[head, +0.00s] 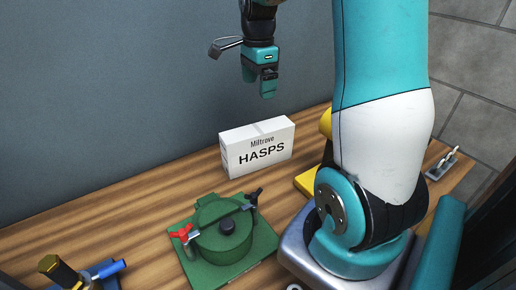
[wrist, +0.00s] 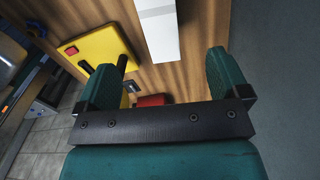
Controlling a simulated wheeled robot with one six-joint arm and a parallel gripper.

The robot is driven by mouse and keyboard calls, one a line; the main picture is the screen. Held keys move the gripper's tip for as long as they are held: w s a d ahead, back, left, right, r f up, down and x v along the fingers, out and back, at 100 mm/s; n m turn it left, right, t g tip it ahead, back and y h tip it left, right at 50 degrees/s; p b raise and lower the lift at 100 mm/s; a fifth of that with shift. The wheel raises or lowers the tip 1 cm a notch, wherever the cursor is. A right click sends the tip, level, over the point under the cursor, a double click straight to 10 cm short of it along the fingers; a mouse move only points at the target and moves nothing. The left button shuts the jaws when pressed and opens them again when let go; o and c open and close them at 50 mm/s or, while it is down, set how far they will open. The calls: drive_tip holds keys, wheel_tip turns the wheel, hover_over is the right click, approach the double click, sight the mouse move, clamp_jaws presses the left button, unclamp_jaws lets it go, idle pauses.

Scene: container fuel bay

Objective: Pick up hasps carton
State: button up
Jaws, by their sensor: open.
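The hasps carton (head: 258,150) is a white box marked "Miltrove HASPS". It stands upright on the wooden bench near the wall in the head view. In the wrist view the white carton (wrist: 160,30) shows at the top centre, beyond the fingertips. My gripper (head: 262,88) hangs above the carton and apart from it. In the wrist view my gripper (wrist: 160,77) has its two teal fingers spread wide with nothing between them.
A green round-lidded fixture (head: 228,240) with red and black clamps stands in front of the carton. A yellow block (head: 308,181) is to its right, partly behind my arm. A brass and blue valve (head: 72,274) is at the lower left. The blue-grey wall (head: 110,90) rises close behind.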

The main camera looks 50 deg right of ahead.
sight(258, 129)
wheel_tip(258, 129, down, 11)
drive_tip(key=shift+s+r+p, duration=0.1)
drive_tip(key=shift+p, duration=0.75)
drive_tip(key=shift+a+f+p, duration=0.15)
drive_tip(key=shift+f+p, duration=0.3)
drive_tip(key=shift+f, duration=0.95)
drive_tip(key=shift+a+f+p, duration=0.15)
drive_tip(key=shift+f+p, duration=0.3)
drive_tip(key=shift+f, duration=0.9)
drive_tip(key=shift+c, duration=0.4)
drive_tip(key=c, duration=1.4)
